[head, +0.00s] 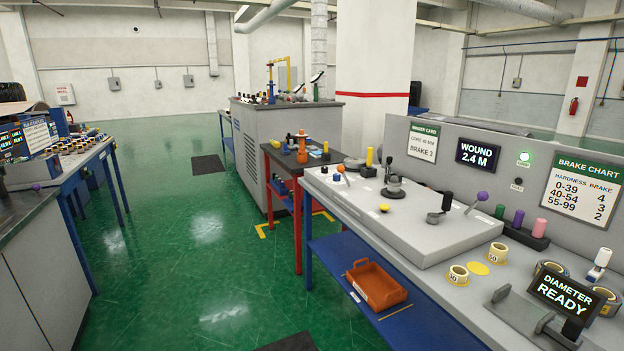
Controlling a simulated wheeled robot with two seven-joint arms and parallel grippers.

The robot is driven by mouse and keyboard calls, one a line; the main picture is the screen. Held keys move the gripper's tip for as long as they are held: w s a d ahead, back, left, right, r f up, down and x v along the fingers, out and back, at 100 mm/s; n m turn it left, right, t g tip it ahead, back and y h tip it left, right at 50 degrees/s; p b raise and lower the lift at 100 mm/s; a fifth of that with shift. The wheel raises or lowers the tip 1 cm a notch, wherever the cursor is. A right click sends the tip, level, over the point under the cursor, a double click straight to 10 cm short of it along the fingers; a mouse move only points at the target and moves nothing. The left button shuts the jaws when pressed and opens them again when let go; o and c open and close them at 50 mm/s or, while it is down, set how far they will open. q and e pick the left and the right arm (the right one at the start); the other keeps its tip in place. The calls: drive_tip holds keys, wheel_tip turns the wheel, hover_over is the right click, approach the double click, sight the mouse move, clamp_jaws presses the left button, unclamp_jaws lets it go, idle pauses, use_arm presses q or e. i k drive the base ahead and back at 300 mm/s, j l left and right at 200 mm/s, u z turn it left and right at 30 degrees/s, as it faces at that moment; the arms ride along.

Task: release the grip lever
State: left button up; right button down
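A grey winding bench (420,220) stands at the right with several controls on its top. A lever with a purple ball knob (482,196) leans up to the right near the bench's back. Beside it is a crank with a black upright handle (447,202). A dark round hub with a post (394,186) stands left of these. No label shows which is the grip lever. Neither of my grippers is in view.
An orange bin (376,285) rests on the blue lower shelf. A display reads "WOUND 2.4 M" (478,154). Green floor (200,260) is open at left.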

sight(341, 169)
drive_tip(key=i+u, duration=0.1)
drive_tip(key=i, duration=0.75)
drive_tip(key=i+l, duration=0.2)
drive_tip(key=i, duration=0.65)
drive_tip(key=j+u, duration=0.05)
